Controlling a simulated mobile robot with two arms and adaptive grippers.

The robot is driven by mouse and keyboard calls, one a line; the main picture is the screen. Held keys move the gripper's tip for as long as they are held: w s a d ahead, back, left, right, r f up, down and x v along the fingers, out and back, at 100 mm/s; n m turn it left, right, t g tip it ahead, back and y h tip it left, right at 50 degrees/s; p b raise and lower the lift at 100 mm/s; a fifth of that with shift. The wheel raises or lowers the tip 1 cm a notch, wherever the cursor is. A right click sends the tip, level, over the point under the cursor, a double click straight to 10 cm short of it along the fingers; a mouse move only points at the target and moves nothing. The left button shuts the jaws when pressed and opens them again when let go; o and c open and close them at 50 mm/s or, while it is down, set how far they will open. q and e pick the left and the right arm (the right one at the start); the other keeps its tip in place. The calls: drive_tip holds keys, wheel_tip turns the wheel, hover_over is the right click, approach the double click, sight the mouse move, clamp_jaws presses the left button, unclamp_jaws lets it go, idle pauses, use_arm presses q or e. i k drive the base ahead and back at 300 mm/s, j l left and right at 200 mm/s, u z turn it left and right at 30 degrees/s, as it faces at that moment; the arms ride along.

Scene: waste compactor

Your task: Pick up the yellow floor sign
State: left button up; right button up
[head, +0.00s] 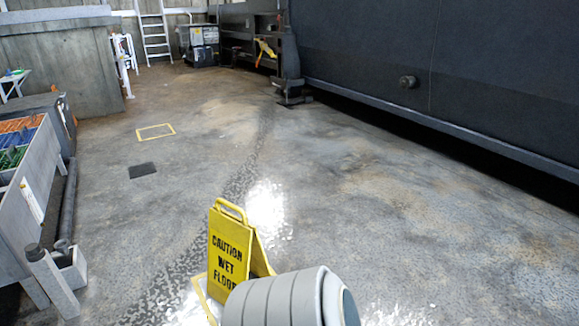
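The yellow floor sign (233,250) stands upright and spread open on the concrete floor, at the lower middle of the head view. Its front panel reads "CAUTION WET FLOOR" in black, and a loop handle (231,210) tops it. A grey rounded part, apparently one of my arm links, covers the sign's lower right side. Neither of my grippers shows in the view, so their place relative to the sign cannot be seen.
A workbench with coloured bins (38,175) stands at the left. A large dark compactor wall (440,70) runs along the right. A yellow floor outline (155,131) and a dark floor plate (142,171) lie beyond the sign. The middle floor is open, with shiny wet-looking patches.

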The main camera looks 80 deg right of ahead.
sight(234, 247)
drive_tip(key=k+j+z, duration=0.1)
drive_tip(key=z, duration=2.1)
drive_tip(key=i+z, duration=0.05)
